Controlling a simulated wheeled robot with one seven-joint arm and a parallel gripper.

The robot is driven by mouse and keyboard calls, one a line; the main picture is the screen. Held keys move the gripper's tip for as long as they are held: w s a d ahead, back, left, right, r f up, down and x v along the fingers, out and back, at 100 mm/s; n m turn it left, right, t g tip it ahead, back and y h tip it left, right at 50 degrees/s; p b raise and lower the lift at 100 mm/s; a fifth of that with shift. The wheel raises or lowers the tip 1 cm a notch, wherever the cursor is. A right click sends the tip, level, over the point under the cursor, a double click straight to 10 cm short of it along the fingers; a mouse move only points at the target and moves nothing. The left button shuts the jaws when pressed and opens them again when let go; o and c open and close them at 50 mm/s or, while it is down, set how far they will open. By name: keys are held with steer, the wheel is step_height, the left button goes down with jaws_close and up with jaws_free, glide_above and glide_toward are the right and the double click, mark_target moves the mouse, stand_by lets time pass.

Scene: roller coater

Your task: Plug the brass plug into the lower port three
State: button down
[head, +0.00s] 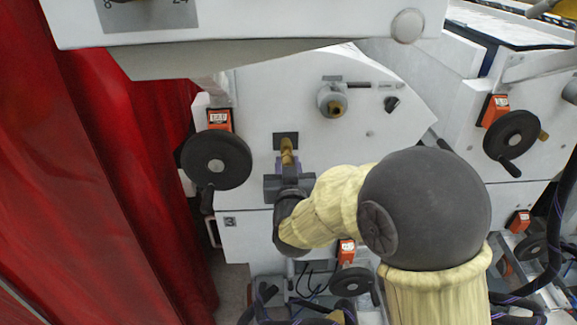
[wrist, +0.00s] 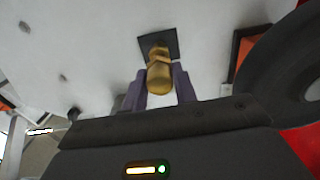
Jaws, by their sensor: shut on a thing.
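My gripper (head: 287,163) is at the white machine panel, and its two purple-grey fingers are shut on the brass plug (head: 287,147). In the wrist view the fingers (wrist: 161,88) lie on either side of the plug (wrist: 159,77), whose rounded end faces the camera. The far end of the plug overlaps a dark square port plate (head: 279,139) on the panel, which also shows in the wrist view (wrist: 172,36). I cannot tell whether the plug touches the plate or sits inside an opening.
A black handwheel (head: 216,160) with an orange counter (head: 219,119) stands close left of the gripper. A grey fitting with a brass end (head: 333,101) sticks out up and right. A red curtain (head: 110,160) hangs at left. A white housing (head: 240,22) overhangs the panel.

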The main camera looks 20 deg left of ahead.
steer(key=shift+x, duration=1.3)
steer(key=c, duration=1)
jaws_free()
steer(key=shift+c, duration=0.2)
steer(key=shift+s, duration=0.1)
steer(key=b+v, duration=0.4)
steer(key=v, duration=1.3)
steer(key=shift+b, duration=0.4)
steer(key=shift+s+d, duration=0.1)
